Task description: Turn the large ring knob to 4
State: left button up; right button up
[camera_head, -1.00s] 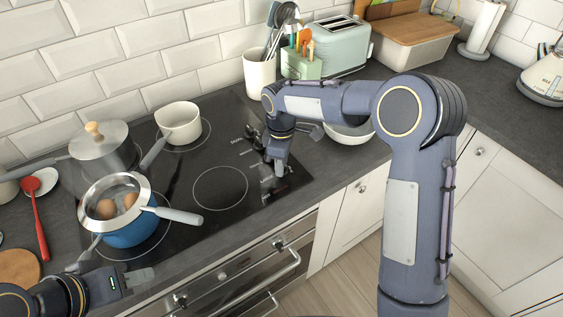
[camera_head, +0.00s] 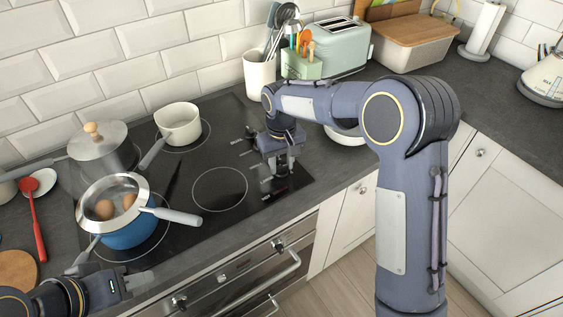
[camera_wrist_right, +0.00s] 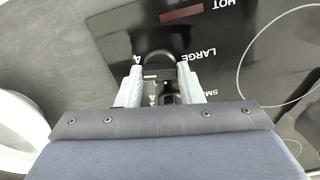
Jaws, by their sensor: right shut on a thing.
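My right gripper (camera_head: 279,170) points down over the hob's control strip, at the right end of the black hob (camera_head: 218,218). In the right wrist view its two pale fingers (camera_wrist_right: 161,92) are closed on a dark knob (camera_wrist_right: 159,66) beside the printed word LARGE, so this is the large ring knob. The fingers hide part of it, and I cannot read its setting. In the head view the gripper covers the knob. My left gripper (camera_head: 112,279) is at the lower left, its fingers apart and empty, in front of the blue saucepan.
A blue saucepan (camera_head: 130,235) with a sieve of eggs stands on the front left ring. A lidded pot (camera_head: 100,153) and a cream pan (camera_head: 179,124) stand behind. A white bowl (camera_head: 345,136) sits right of the hob, partly behind my right arm.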

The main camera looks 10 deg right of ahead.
aim_at(282, 166)
jog(key=shift+r+m, duration=0.1)
jog(key=shift+m, duration=1.8)
jog(key=shift+w, duration=0.1)
jog(key=o, duration=0.7)
jog(key=shift+r, duration=3.9)
